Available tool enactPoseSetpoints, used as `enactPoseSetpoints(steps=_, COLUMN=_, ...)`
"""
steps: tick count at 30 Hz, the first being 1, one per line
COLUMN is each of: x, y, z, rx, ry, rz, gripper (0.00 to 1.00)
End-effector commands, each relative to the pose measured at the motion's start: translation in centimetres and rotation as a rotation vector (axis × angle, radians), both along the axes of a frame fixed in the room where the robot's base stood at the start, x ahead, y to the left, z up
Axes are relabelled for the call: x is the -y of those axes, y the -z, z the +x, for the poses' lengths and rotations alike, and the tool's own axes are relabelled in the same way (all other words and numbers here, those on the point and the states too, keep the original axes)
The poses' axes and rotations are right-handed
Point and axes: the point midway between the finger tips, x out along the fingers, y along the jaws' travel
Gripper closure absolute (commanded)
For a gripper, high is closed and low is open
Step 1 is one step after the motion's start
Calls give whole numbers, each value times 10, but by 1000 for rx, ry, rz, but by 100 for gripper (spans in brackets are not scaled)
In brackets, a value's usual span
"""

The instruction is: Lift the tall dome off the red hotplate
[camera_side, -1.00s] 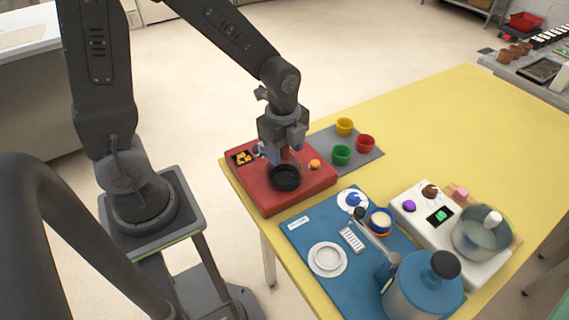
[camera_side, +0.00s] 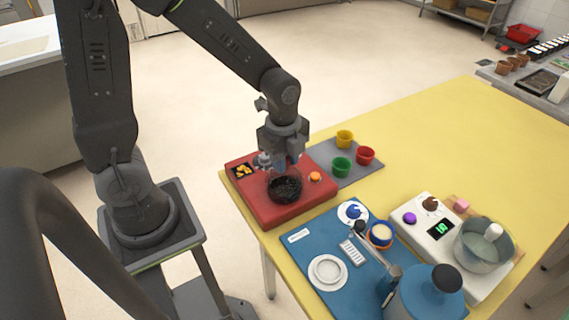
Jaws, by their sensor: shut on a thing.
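The red hotplate (camera_side: 258,203) sits on the near left part of the yellow table, with a round black burner, a yellow-lit display and an orange knob on top. The tall dome (camera_side: 285,181) looks clear and see-through and stands over the black burner, so its outline is faint. My gripper (camera_side: 282,162) is right above the burner, pointing down, and is shut on the top of the dome. The fingertips and the dome's handle are small and partly hidden. I cannot tell whether the dome's rim touches the hotplate.
A grey mat with yellow (camera_side: 344,138), green (camera_side: 341,167) and red (camera_side: 365,155) cups lies behind right of the hotplate. A white scale (camera_side: 420,214) stands right. The table's far right is clear.

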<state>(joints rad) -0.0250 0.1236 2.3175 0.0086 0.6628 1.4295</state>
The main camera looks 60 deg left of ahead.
Motion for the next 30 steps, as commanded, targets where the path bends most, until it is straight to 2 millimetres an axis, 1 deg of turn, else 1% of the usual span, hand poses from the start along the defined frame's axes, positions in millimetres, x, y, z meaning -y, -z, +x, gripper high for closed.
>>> enactPoseSetpoints(steps=5, x=0, y=-21, z=1, rx=8, ry=0, rz=0, gripper=94)
enactPoseSetpoints(steps=8, x=-1, y=-41, z=1, rx=9, ry=-1, rz=-1, gripper=94)
enactPoseSetpoints(steps=9, x=-12, y=-45, z=-4, rx=7, ry=-8, rz=0, gripper=94)
enactPoseSetpoints(steps=12, x=-34, y=-59, z=-13, rx=8, ry=-11, rz=1, gripper=94)
enactPoseSetpoints(steps=18, x=-74, y=-84, z=-31, rx=6, ry=-9, rz=2, gripper=94)
enactPoseSetpoints(steps=24, x=-98, y=-100, z=-42, rx=3, ry=-5, rz=1, gripper=94)
enactPoseSetpoints(steps=30, x=-107, y=-106, z=-46, rx=1, ry=0, rz=0, gripper=94)
